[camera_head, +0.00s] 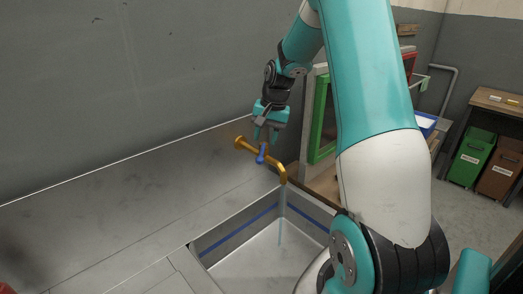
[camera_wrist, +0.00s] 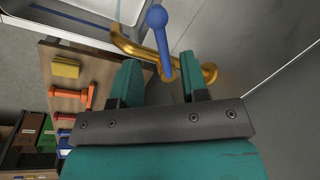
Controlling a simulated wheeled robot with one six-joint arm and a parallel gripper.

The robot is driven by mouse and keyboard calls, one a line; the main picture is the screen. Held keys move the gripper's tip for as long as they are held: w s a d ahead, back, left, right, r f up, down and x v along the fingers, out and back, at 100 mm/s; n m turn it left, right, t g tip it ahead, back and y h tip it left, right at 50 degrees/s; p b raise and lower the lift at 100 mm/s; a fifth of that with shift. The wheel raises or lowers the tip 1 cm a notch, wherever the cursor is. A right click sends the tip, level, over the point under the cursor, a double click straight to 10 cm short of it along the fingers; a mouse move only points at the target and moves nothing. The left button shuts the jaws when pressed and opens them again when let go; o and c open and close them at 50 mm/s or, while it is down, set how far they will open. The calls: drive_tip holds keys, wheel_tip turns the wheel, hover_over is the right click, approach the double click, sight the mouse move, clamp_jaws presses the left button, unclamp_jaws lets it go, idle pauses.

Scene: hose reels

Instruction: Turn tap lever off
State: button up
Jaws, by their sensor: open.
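A brass tap (camera_head: 282,172) sticks out from the grey wall over a sink, its spout bent down. A thin bluish stream of water (camera_head: 281,230) runs from it into the basin. The tap's blue lever (camera_head: 261,154) sits on the brass pipe. My gripper (camera_head: 266,133) is just above the lever, pointing down. In the wrist view, the gripper (camera_wrist: 159,63) is open, and the blue lever (camera_wrist: 157,17) with its round knob shows in the gap between the teal fingers. The brass tap (camera_wrist: 138,48) runs across behind them. I cannot tell whether a finger touches the lever.
The sink basin (camera_head: 205,243) is set into a metal counter (camera_head: 110,215) along the wall. A green frame (camera_head: 322,118) stands right of the tap. Green (camera_head: 472,158) and brown (camera_head: 498,168) bins stand far right. An orange object (camera_wrist: 85,97) lies on a wooden surface.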

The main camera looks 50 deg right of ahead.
sight(261, 155)
drive_tip(key=f, duration=0.4)
drive_tip(key=w+f+p, duration=0.1)
drive_tip(key=f, duration=0.1)
drive_tip(key=shift+a+f, duration=0.1)
drive_tip(key=shift+a, duration=0.3)
drive_tip(key=shift+c, duration=0.5)
clamp_jaws()
